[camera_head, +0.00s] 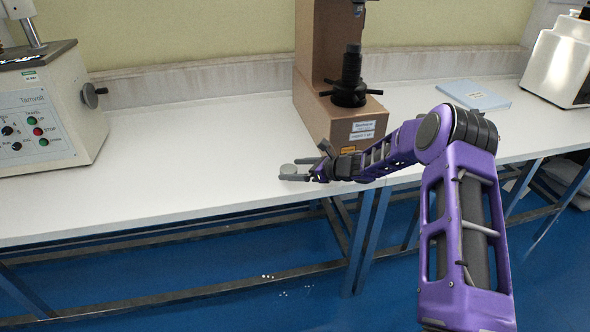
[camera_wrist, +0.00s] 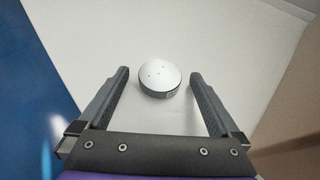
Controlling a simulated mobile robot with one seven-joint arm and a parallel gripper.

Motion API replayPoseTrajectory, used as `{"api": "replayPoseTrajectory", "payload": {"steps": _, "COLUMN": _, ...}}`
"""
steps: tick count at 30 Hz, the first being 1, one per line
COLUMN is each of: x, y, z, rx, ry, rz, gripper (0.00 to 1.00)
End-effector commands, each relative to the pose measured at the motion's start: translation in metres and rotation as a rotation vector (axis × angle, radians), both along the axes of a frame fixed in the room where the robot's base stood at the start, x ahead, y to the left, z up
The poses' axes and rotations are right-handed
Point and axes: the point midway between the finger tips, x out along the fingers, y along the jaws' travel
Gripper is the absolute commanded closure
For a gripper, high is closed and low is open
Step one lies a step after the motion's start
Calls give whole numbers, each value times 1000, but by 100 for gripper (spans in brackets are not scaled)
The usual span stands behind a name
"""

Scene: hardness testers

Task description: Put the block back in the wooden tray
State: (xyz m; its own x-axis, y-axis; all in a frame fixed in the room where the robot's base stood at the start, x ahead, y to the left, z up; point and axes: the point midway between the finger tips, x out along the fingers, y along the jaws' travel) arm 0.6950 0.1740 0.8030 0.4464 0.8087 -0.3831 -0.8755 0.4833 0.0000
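The block is a round, silvery disc with a few small dots on its top face and a dark side, seen in the wrist view (camera_wrist: 159,76). It lies flat on the white bench, and in the head view (camera_head: 287,169) it is near the front edge. My gripper (camera_wrist: 159,80) is open, with one finger on each side of the disc. A gap shows between the disc and each finger. In the head view my gripper (camera_head: 294,171) reaches in low over the bench from the right. I see no wooden tray in either view.
A brown hardness tester (camera_head: 312,85) stands behind and right of my gripper. A grey Tarnvolt machine (camera_head: 45,110) is at the left, a white one (camera_head: 560,62) far right. A light blue booklet (camera_head: 474,95) lies at the back right. The bench (camera_head: 200,140) left of the disc is clear.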

Motion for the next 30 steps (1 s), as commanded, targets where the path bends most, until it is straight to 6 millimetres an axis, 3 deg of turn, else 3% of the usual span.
{"api": "replayPoseTrajectory", "payload": {"steps": 8, "x": -1, "y": -3, "z": 6, "rx": -1, "ry": 0, "rz": -1, "gripper": 2}}
{"api": "replayPoseTrajectory", "payload": {"steps": 21, "x": -40, "y": -74, "z": 38, "rx": -1, "ry": -1, "rz": -3, "gripper": 2}}
{"api": "replayPoseTrajectory", "payload": {"steps": 30, "x": -53, "y": -96, "z": 49, "rx": 1, "ry": 0, "rz": 0, "gripper": 2}}
